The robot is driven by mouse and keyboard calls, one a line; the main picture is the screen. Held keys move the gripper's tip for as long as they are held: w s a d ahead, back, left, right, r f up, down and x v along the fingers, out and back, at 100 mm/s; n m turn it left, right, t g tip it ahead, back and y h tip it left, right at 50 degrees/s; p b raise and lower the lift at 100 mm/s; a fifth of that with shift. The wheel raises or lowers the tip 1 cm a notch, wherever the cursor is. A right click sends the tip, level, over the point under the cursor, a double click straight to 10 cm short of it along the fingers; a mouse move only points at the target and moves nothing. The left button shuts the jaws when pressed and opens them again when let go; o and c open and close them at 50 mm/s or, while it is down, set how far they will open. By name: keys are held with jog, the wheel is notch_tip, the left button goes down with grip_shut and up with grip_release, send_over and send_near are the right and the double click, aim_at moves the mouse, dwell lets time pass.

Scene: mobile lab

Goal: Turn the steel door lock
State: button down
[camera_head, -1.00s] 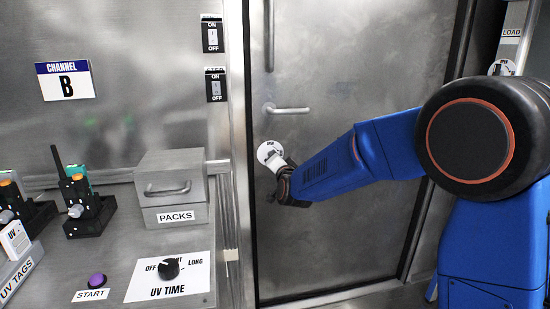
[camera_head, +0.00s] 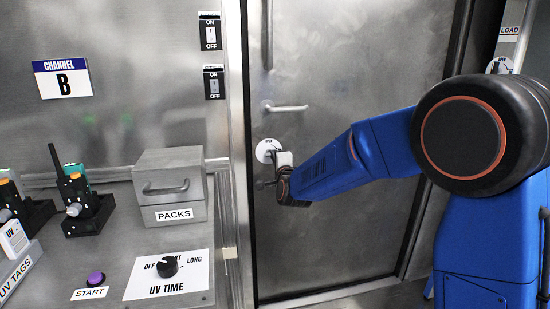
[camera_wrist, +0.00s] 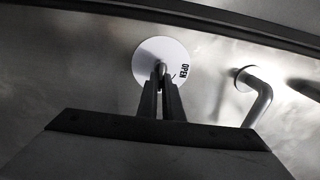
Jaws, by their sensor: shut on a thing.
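The steel door (camera_head: 370,200) stands closed in its frame. Its lock is a round white plate (camera_head: 266,149) marked OPEN, below the lever handle (camera_head: 286,108). The plate also shows in the wrist view (camera_wrist: 150,52), with a small steel lock knob (camera_wrist: 161,69) at its centre. My gripper (camera_head: 281,165) is at the lock, in front of the plate's lower right. In the wrist view its two dark fingers (camera_wrist: 160,88) are close together on the lock knob. The fingertips partly hide the knob and the plate's lower part.
The lever handle also shows right of the fingers in the wrist view (camera_wrist: 257,95). Left of the door is a bench with a PACKS box (camera_head: 170,190), a UV TIME dial (camera_head: 167,267) and a purple START button (camera_head: 96,278). Two switches are on the wall beside the door frame.

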jog(key=shift+d, duration=0.1)
dwell(0.4)
jog(key=c, duration=1.9)
grip_release()
jog(key=shift+s, duration=0.15)
jog(key=v, duration=1.7)
jog(key=shift+s, duration=0.1)
